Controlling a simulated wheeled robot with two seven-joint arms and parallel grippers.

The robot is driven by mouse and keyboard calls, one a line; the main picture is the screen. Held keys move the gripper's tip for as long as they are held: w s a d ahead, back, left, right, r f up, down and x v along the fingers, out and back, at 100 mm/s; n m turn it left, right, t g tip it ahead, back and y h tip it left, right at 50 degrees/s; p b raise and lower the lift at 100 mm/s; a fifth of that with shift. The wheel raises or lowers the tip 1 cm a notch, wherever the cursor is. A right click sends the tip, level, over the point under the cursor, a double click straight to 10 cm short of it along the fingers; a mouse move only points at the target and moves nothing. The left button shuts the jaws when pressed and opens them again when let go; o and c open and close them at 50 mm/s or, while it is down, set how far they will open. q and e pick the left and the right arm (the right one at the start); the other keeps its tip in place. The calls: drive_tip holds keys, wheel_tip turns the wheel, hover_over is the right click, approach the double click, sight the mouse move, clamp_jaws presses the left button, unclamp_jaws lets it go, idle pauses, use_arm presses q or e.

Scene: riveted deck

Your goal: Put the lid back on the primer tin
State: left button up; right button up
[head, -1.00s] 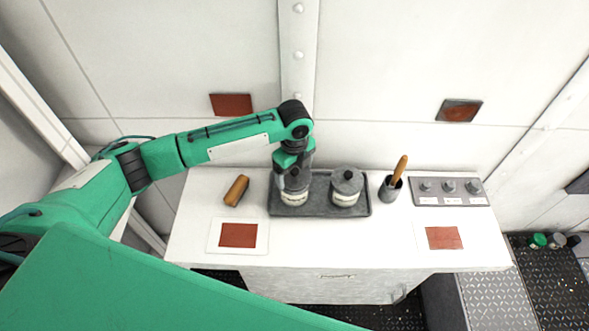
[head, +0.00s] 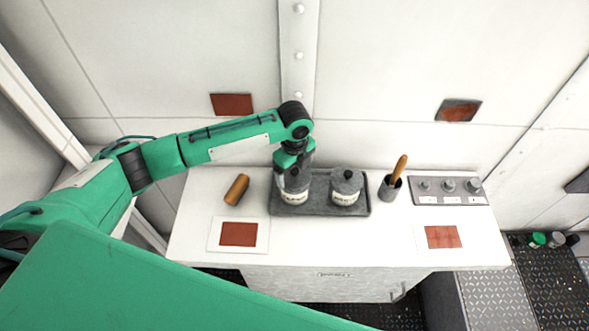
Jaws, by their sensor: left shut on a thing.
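Two grey tins with white labels stand upright on a dark grey tray (head: 321,209) on the white bench. The label writing is too small to read. The left tin (head: 294,197) is under my left gripper (head: 290,182). The right tin (head: 345,196) has a grey lid with a dark knob on top. My left gripper points down and is shut on the lid at the top of the left tin. The gripper hides most of that lid, so I cannot tell whether it sits fully flat. My right gripper is not in view.
A wooden-handled brush stands in a grey cup (head: 390,188) right of the tray. A grey panel with knobs (head: 449,191) is farther right. A brown block (head: 237,190) lies left of the tray. Two red-brown sample cards lie at the front; the bench between them is clear.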

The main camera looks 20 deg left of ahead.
use_arm(q)
drive_tip(key=shift+p, duration=0.35)
idle(0.5)
drive_tip(key=o, duration=0.8)
drive_tip(key=shift+r, duration=0.1)
wheel_tip(320, 180, up, 2)
drive_tip(key=shift+p, duration=1.1)
drive_tip(key=shift+r+p, duration=1.25)
drive_tip(key=shift+r, duration=1.1)
